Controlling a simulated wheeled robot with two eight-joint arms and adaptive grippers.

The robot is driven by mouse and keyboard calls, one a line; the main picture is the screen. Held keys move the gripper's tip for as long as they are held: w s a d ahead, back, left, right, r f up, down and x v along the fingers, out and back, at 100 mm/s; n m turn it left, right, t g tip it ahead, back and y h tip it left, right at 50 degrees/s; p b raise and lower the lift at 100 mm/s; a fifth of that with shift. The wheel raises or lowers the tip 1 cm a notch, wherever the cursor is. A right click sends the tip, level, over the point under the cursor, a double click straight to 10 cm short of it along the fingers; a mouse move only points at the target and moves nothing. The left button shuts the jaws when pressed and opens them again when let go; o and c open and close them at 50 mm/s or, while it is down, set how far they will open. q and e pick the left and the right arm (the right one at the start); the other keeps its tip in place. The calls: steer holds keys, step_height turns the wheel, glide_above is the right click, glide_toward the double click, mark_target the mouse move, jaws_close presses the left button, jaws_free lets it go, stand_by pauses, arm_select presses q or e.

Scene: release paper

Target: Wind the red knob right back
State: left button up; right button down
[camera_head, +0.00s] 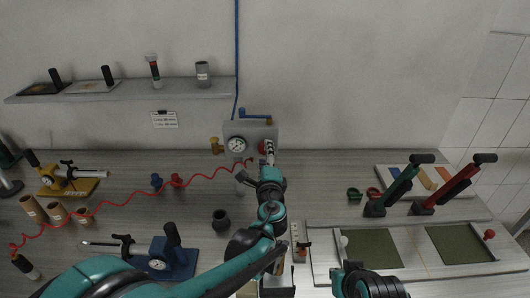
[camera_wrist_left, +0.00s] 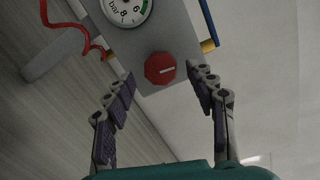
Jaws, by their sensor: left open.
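The red knob (camera_wrist_left: 160,68) is on the face of a grey regulator box, with a pale bar mark across it. In the head view the red knob (camera_head: 262,147) shows partly, behind my left gripper. My left gripper (camera_head: 268,153) is in front of the box. In the left wrist view my left gripper (camera_wrist_left: 160,74) is open, one finger on each side of the knob. Gaps show between both fingers and the knob, so it is not gripped. The grey box (camera_head: 250,128) carries a pressure gauge (camera_head: 236,144) left of the knob. My right gripper's jaws do not show.
A red coiled hose (camera_head: 135,193) runs left across the bench from the box. A blue lever (camera_head: 257,115) sits on top of the box and a brass fitting (camera_head: 216,146) at its left. A dark cup (camera_head: 221,219) and a blue press (camera_head: 172,258) stand nearer. Toggle presses stand right.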

arm_select(q)
steer(key=s, duration=0.9)
steer(key=shift+s+d+r, duration=0.15)
steer(key=shift+s+d, duration=0.1)
steer(key=shift+d, duration=0.05)
